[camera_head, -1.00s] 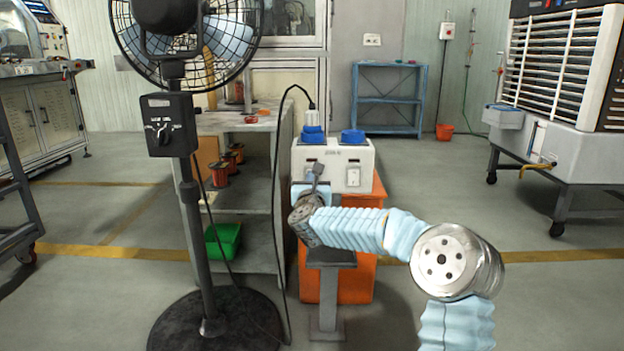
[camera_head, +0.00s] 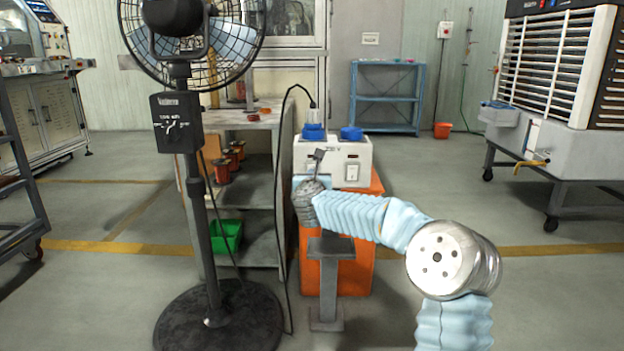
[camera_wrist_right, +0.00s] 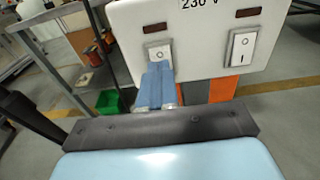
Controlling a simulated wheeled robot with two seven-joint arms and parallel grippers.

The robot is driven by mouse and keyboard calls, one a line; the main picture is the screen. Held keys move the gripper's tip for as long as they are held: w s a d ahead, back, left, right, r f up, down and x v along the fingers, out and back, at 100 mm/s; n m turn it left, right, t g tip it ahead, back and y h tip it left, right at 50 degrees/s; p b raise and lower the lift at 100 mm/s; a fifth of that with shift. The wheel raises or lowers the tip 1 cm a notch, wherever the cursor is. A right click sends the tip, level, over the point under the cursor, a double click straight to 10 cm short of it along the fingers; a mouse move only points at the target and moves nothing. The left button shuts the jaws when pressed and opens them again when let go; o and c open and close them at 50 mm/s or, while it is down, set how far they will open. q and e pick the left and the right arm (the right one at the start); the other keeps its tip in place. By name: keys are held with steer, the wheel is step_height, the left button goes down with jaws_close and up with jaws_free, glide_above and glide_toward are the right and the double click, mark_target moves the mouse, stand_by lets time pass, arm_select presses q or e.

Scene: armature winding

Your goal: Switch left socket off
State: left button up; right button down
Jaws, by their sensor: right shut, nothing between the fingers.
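The white socket box (camera_head: 361,152) stands on an orange base and has two blue sockets on top. Its left switch (camera_wrist_right: 158,53) shows a circle mark in the right wrist view; in the head view my gripper covers it. The right switch (camera_head: 351,173) is in plain view, and also shows in the wrist view (camera_wrist_right: 241,47). My right gripper (camera_head: 319,154) is shut and empty in front of the left half of the box. In the wrist view its fingertips (camera_wrist_right: 158,70) are at the lower edge of the left switch; I cannot tell if they touch. My left gripper is out of view.
A black cable runs to the plug (camera_head: 314,117) in the left blue socket (camera_head: 314,132). The right blue socket (camera_head: 351,134) has no plug. A pedestal fan (camera_head: 178,122) and a shelf unit (camera_head: 255,180) stand to the left. A grey stand (camera_head: 329,247) is in front.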

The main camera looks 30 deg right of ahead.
steer(key=b+v, duration=0.1)
steer(key=v, duration=0.9)
steer(key=shift+s, duration=0.2)
steer(key=shift+a+f, duration=0.1)
steer(key=s+a+f+n+g+y, duration=0.25)
steer(key=a+f+n, duration=0.25)
steer(key=f+n, duration=0.5)
steer(key=s+a+f+n+g+y, duration=0.1)
steer(key=a+f+n+y, duration=0.4)
steer(key=f, duration=0.9)
steer(key=s+a+f+n+g+y, duration=0.1)
steer(key=a+f+n+y, duration=0.1)
steer(key=a+f+n, duration=0.75)
steer(key=s+a+f+n+g+y, duration=0.1)
steer(key=s+a+f+n+g, duration=0.15)
steer(key=s+f+n, duration=0.4)
steer(key=s+a+f+n+g+y, duration=0.15)
steer(key=s+f+n+g, duration=0.25)
steer(key=s+f, duration=0.5)
steer(key=s+a+f+n+g+y, duration=0.1)
steer(key=s+a+f+n+g, duration=0.3)
steer(key=s, duration=0.7)
step_height(320, 180, up, 14)
steer(key=n+t+p, duration=0.1)
steer(key=p, duration=1.4)
steer(key=shift+s+d, duration=0.3)
steer(key=shift+s, duration=0.1)
